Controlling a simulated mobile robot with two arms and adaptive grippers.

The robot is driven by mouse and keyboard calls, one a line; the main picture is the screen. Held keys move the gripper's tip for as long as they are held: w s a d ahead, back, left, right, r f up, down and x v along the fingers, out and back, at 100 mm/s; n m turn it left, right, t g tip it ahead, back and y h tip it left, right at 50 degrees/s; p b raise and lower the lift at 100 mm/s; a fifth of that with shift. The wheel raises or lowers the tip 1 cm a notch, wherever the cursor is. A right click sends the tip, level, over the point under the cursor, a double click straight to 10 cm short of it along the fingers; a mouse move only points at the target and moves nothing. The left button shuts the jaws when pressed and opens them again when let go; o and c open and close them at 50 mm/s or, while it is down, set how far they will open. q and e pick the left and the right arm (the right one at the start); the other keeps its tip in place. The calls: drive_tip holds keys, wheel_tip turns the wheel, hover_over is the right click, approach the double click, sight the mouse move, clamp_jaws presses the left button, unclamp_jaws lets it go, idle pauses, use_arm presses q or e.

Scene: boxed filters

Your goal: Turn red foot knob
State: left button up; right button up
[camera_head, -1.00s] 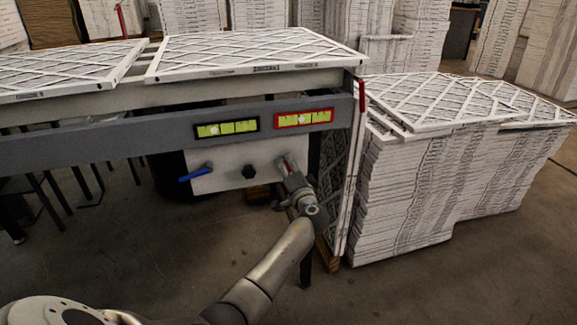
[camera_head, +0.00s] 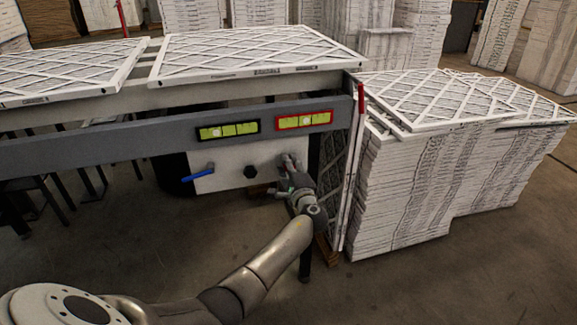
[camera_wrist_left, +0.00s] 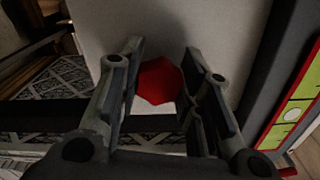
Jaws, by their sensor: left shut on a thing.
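The red knob (camera_wrist_left: 158,82) shows in the left wrist view as a faceted disc on the pale panel, between the two fingers of my left gripper. My left gripper (camera_head: 289,162) is shut on it, with a finger on either side. In the head view the gripper is at the right part of the white panel (camera_head: 222,178) and hides the knob. My right gripper is not in view.
On the panel are a black knob (camera_head: 250,171) and a blue lever (camera_head: 197,174). Above them are a black-framed gauge (camera_head: 229,130) and a red-framed gauge (camera_head: 304,120). Stacked filters (camera_head: 405,185) stand close at the right. A red handle (camera_head: 361,103) hangs at the table's corner.

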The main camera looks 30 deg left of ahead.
use_arm(q)
drive_tip(key=shift+f, duration=0.1)
idle(0.3)
drive_tip(key=o, duration=1)
drive_tip(key=shift+o, duration=0.2)
drive_tip(key=v, duration=1.2)
